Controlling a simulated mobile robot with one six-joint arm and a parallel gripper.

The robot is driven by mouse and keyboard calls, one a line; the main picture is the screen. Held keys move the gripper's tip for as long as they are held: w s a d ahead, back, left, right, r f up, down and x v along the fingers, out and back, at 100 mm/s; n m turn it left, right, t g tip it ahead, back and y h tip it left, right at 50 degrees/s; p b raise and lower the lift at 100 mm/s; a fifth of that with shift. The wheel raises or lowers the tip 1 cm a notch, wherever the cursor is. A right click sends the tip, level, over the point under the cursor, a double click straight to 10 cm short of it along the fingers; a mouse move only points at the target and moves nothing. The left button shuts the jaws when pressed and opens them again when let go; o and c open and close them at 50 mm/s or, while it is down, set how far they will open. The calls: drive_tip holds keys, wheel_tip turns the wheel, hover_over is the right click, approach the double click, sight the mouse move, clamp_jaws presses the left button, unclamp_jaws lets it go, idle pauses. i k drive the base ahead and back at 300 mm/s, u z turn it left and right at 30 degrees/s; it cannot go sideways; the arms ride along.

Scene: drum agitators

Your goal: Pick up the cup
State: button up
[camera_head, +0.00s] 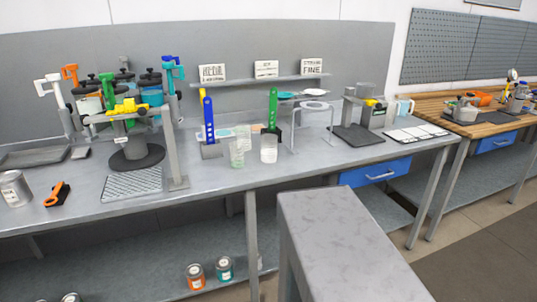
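Two translucent cups stand upright near the middle of the long grey bench. The left one is a pale green cup (237,155). The right one is a clear, whitish cup (268,152), close to a green upright tool whose lower end is near its rim. I cannot tell whether that tool stands in the cup or behind it. A light blue mug-like vessel (405,107) stands farther right, partly hidden by a grey device. The frame does not settle which one the task names. My gripper is not in view.
A cluster of coloured clamps and dark-lidded pots (125,95) fills the bench's left. A blue upright tool (208,118) and a white ring stand (313,115) flank the cups. A grey block (340,235) rises in front. Bench (215,180) before the cups is clear.

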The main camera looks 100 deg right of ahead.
sight(268, 142)
drive_tip(key=z, duration=0.15)
drive_tip(key=i, duration=0.2)
drive_tip(key=z, duration=4.5)
drive_tip(key=i, duration=0.1)
drive_tip(key=u, duration=2.6)
drive_tip(key=i, duration=0.5)
drive_tip(key=u, duration=0.1)
